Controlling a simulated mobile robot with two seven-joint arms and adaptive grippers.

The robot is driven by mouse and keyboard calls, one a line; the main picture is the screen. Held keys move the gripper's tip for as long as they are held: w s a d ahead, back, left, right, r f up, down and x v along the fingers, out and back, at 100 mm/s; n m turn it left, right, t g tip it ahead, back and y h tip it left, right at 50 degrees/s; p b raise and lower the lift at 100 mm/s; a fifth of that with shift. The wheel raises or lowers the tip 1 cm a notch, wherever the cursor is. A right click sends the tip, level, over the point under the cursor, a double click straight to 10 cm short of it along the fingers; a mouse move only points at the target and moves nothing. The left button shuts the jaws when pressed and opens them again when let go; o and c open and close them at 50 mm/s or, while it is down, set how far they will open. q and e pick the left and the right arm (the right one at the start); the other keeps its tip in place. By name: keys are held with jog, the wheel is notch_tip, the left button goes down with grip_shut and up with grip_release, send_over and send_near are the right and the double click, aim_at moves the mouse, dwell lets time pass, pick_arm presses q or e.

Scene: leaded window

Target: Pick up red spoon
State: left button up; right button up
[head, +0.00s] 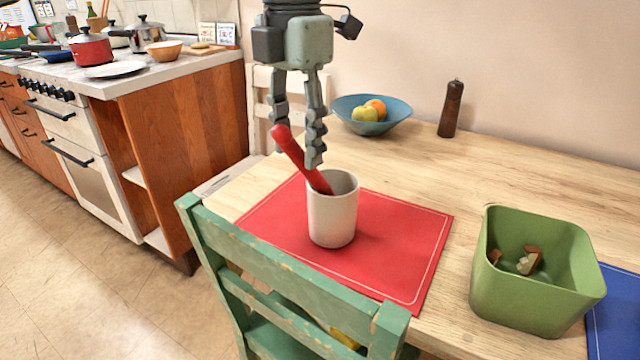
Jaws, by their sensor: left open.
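The red spoon (292,152) leans to the left in a white cup (332,217), its upper end sticking out above the rim and its lower end hidden inside. The cup stands on a red placemat (405,240) on the wooden table. My left gripper (298,150) points down from above, open, with its fingertips close to the upper part of the spoon and just above the cup's rim. One finger is left of the spoon and one is right of it in the picture; I cannot tell whether either touches it. My right gripper is not in view.
A green chair (290,275) stands close in front of the cup. A green bin (540,300) with scraps is at the right, beside a blue placemat (615,310). A blue fruit bowl (345,107) and a pepper mill (450,110) stand at the back.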

pick_arm(q)
jog(key=shift+f, duration=1.2)
grip_shut()
jog(key=shift+r, duration=0.2)
